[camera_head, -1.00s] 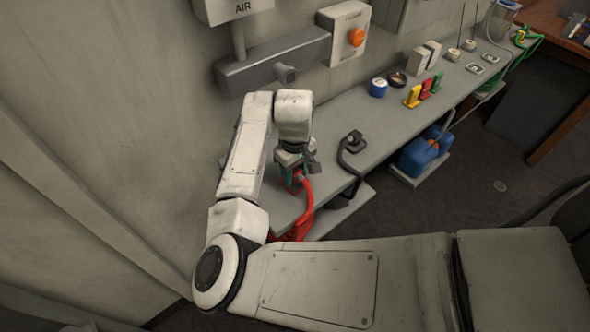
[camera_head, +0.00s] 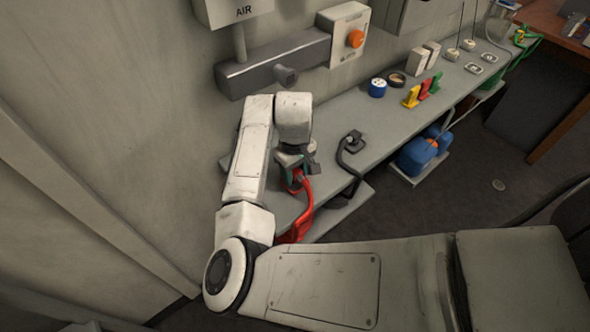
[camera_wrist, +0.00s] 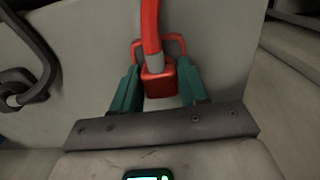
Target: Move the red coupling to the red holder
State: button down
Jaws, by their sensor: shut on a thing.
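The red coupling (camera_wrist: 159,83) is a red block with a loop handle, a grey collar and a red hose. In the wrist view it sits between the teal fingers of my gripper (camera_wrist: 158,80), which is shut on it. In the head view my gripper (camera_head: 297,170) is over the near end of the bench, and the coupling (camera_head: 297,182) shows partly behind it with its red hose hanging down. The red holder (camera_head: 424,90) stands farther along the bench, between a yellow holder (camera_head: 411,97) and a green holder (camera_head: 436,83).
A black hose with its coupling (camera_head: 352,143) lies on the bench (camera_head: 330,125) to the right of my gripper. A blue round item (camera_head: 377,88) and a dark ring (camera_head: 397,79) stand near the holders. A grey wall box (camera_head: 275,65) overhangs the bench's back.

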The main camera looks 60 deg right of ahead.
jog(key=shift+f, duration=0.5)
jog(key=shift+c, duration=2.4)
grip_release()
notch_tip(320, 180, up, 11)
jog(key=shift+f+b, duration=0.1)
jog(key=shift+b, duration=0.6)
